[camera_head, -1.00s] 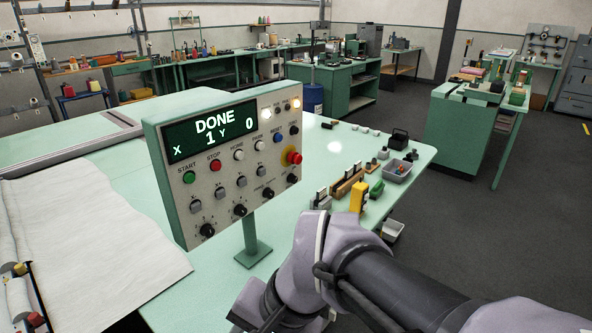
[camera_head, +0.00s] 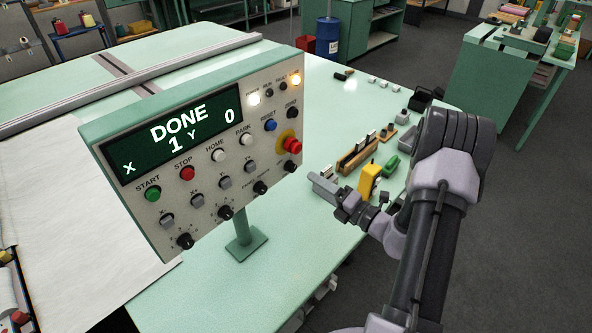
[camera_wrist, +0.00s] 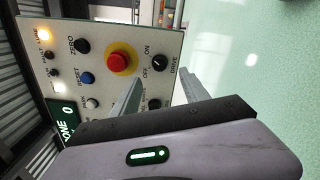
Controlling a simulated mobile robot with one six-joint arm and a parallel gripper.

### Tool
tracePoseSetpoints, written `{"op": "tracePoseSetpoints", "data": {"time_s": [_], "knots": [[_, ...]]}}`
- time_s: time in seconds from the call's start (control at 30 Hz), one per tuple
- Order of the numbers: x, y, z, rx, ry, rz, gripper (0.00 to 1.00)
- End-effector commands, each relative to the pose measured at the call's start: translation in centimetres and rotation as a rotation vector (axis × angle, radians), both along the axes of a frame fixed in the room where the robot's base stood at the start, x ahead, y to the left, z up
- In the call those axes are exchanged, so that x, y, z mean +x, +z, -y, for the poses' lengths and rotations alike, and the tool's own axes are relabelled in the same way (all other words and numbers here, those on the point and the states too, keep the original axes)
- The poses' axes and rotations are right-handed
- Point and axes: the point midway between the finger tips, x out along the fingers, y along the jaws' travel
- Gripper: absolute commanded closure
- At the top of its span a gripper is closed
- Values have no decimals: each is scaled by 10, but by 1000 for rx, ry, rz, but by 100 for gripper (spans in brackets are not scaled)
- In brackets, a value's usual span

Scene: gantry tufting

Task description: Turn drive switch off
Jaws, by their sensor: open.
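The control panel (camera_head: 200,90) stands on a post on the green table; its screen (camera_head: 185,130) reads DONE, X 1, Y 0. The drive switch (camera_wrist: 160,63) is a black rotary knob marked ON, OFF and DRIVE in the wrist view, beside the red emergency button (camera_wrist: 119,62). In the head view the drive switch (camera_head: 290,166) is at the panel's lower right. I cannot tell which way its pointer is set. My gripper (camera_head: 328,187) is open and empty, right of the panel. In the wrist view my gripper's fingers (camera_wrist: 158,88) reach toward the knob, apparently without touching it.
Right of the panel on the table are a yellow object (camera_head: 370,180), a wooden block (camera_head: 357,156) with upright pieces and a green item (camera_head: 391,166). White fabric (camera_head: 50,215) covers the table's left side. The table's front (camera_head: 220,285) is clear.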

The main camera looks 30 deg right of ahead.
Motion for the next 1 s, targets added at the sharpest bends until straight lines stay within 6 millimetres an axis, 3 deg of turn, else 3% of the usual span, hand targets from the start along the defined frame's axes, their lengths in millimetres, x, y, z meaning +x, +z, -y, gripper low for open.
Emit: {"op": "tracePoseSetpoints", "data": {"time_s": [0.1, 0.3, 0.67, 0.93, 1.0], "knots": [[33, -1, -14, -4, 7, 2, 47], [70, -1, -26, -3, 4, 1, 47], [81, 0, -30, -2, 2, 0, 47], [81, 0, -30, -2, 3, 0, 96], [80, 0, -30, -2, 3, 0, 100]]}}
